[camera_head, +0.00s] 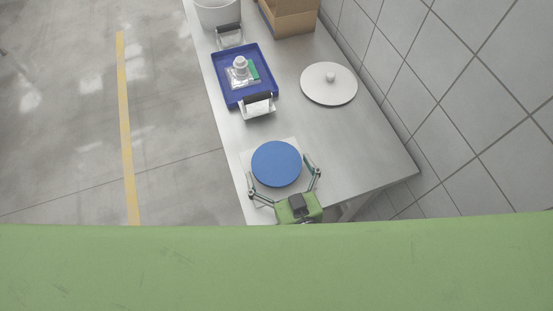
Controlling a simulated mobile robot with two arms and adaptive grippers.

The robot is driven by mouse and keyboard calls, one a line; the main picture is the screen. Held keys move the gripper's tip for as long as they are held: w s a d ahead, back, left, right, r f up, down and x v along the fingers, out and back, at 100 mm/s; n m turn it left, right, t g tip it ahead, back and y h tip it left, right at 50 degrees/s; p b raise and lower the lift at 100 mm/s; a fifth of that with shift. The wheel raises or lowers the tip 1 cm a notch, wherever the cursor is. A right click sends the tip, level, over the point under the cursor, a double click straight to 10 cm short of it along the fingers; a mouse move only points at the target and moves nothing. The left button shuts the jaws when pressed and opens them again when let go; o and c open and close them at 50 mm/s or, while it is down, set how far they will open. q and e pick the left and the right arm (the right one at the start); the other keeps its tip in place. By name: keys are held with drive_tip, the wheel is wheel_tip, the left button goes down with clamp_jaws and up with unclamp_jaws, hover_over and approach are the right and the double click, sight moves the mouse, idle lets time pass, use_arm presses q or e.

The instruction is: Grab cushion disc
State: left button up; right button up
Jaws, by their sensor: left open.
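The cushion disc, a flat round blue disc (277,164), lies on a pale square sheet (247,157) near the front end of the steel table. My left gripper (281,172) is open, with one finger on the left side of the disc and the other on its right. The fingers reach around the disc's near part. I cannot tell whether they touch its edge. My right gripper is not in view.
A blue tray (226,91) with a white bottle (240,66) stands farther back. A white round lid (329,84) with a knob lies right of it. A white bucket (217,14) and a cardboard box (291,20) stand at the back. A tiled wall (480,90) borders the table's right side.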

use_arm(q)
drive_tip(key=shift+s, duration=0.1)
drive_tip(key=c, duration=0.9)
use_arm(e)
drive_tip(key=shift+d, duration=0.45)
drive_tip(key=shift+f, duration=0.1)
